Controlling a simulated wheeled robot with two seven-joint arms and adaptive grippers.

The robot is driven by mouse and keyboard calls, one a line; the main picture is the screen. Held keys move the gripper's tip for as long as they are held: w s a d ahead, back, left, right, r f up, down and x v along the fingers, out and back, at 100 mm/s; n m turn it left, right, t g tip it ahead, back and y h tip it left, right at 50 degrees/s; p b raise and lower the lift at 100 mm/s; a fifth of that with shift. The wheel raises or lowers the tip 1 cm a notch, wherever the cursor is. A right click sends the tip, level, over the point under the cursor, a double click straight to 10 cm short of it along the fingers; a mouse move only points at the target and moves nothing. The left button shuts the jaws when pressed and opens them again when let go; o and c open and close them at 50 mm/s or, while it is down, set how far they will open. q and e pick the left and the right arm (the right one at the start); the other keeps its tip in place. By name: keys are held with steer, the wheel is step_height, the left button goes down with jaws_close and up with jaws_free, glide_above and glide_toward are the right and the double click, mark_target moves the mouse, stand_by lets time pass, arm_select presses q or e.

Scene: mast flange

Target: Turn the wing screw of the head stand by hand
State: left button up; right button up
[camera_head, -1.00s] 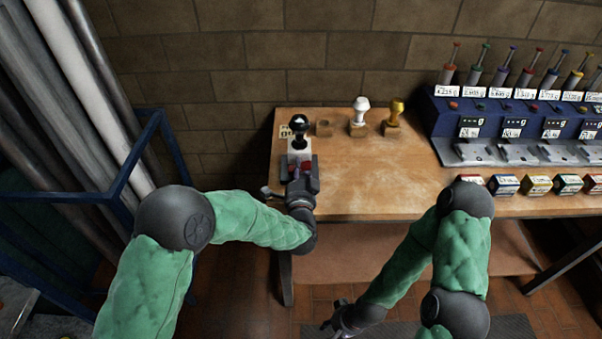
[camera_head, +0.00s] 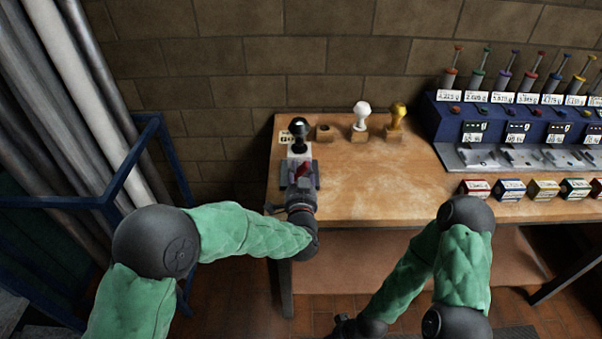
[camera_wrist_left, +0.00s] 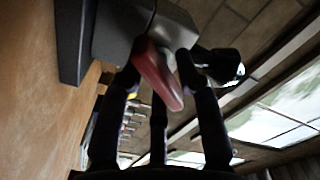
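The head stand (camera_head: 299,158) is at the left end of the wooden table, a light block with a black rounded knob (camera_head: 299,126) on top. Its red wing screw (camera_head: 304,170) faces the table's front edge. The wing screw also shows in the left wrist view (camera_wrist_left: 157,76), in front of a grey block. My left gripper (camera_head: 301,180) is at the screw. In the wrist view its dark fingers (camera_wrist_left: 158,68) lie on either side of the red wing; whether they press on it is unclear. My right gripper (camera_head: 345,326) is low, cut off by the bottom edge.
A small wooden holder (camera_head: 324,132), a white-knobbed stamp (camera_head: 361,116) and a yellow one (camera_head: 397,116) stand behind. A blue device (camera_head: 500,120) with several plungers and small boxes (camera_head: 510,188) fill the right. The table's middle (camera_head: 385,180) is clear. A blue frame (camera_head: 130,165) stands left.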

arm_select(q)
steer(key=shift+s+f, duration=0.15)
steer(key=shift+s, duration=0.3)
steer(key=s+p, duration=0.1)
steer(key=s, duration=0.2)
steer(key=shift+s, duration=0.6)
steer(key=shift+f, duration=0.1)
